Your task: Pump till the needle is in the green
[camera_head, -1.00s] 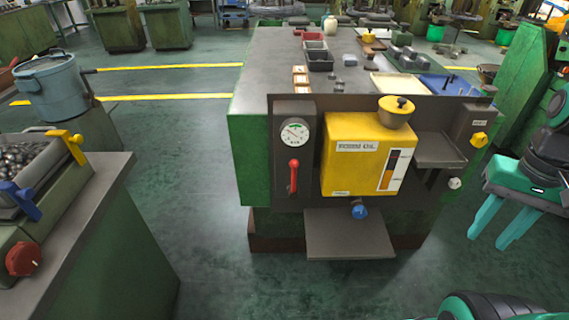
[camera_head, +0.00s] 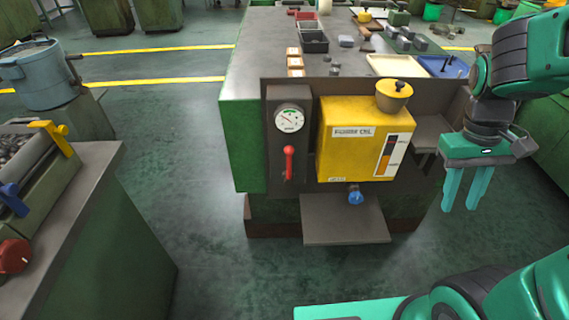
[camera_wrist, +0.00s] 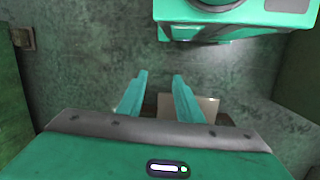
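A round white pressure gauge (camera_head: 289,118) with a green band on its dial sits on a dark panel on the front of the green machine. Its needle is too small to read surely. A red lever (camera_head: 289,162) hangs below the gauge. The yellow oil tank (camera_head: 350,140) stands to the right of the lever, with a level window and a brass-coloured cap on top. My gripper (camera_head: 462,208) is open and empty, pointing down to the right of the tank, well apart from the lever. Its two teal fingers also show in the wrist view (camera_wrist: 158,95), spread apart.
A blue knob (camera_head: 355,197) and a grey drip shelf (camera_head: 345,219) stick out below the tank. A bench with a yellow lever (camera_head: 54,135) and red knob stands at left. The floor between is clear. Bins and trays lie on the machine top.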

